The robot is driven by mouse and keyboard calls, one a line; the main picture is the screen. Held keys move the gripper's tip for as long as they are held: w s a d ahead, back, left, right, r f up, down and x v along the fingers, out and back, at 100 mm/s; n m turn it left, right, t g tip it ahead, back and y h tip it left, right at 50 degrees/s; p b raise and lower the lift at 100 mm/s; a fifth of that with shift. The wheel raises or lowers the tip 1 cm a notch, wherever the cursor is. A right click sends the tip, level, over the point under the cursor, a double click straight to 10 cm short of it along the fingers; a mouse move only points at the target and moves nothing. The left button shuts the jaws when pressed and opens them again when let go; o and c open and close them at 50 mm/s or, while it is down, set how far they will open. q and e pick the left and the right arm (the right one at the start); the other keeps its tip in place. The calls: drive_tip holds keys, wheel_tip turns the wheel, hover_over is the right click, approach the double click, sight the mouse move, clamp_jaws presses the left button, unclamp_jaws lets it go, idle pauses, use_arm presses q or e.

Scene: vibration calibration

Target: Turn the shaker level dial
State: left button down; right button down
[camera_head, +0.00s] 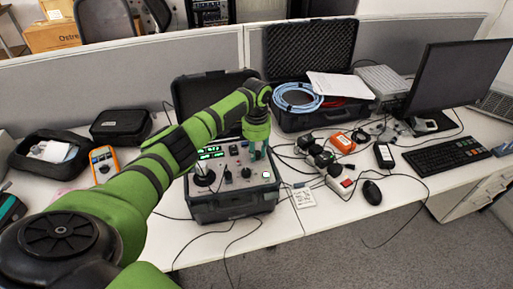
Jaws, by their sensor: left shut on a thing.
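The shaker unit (236,208) is a dark open case on the desk. Its top panel carries lit green displays (210,153), several knobs and a round black piece (204,177) at the left. My left arm reaches in from the lower left. My left gripper (257,155) points down at the panel's back right and is shut on what seems to be the level dial, mostly hidden between the fingers. Another black knob (246,172) stands just in front of the gripper. My right gripper is not in view.
An open case with blue cable (297,97) stands behind to the right. Cables and power strips (340,180) lie right of the unit, near a black mouse (372,192) and keyboard (447,158). An orange multimeter (103,163) and black pouches (120,126) lie to the left.

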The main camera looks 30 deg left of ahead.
sight(257, 153)
use_arm(q)
drive_tip(key=m, duration=0.4)
drive_tip(key=shift+m+p, duration=0.3)
drive_tip(key=shift+m, duration=0.1)
drive_tip(key=m, duration=0.5)
drive_tip(key=shift+f, duration=0.1)
drive_tip(key=m, duration=0.5)
drive_tip(key=shift+m, duration=0.4)
drive_tip(key=m+b, duration=0.1)
drive_tip(key=m, duration=0.4)
drive_tip(key=shift+m, duration=0.3)
drive_tip(key=c, duration=1)
unclamp_jaws()
drive_tip(key=shift+r, duration=0.25)
wheel_tip(257, 153, up, 12)
drive_tip(key=shift+f, duration=0.25)
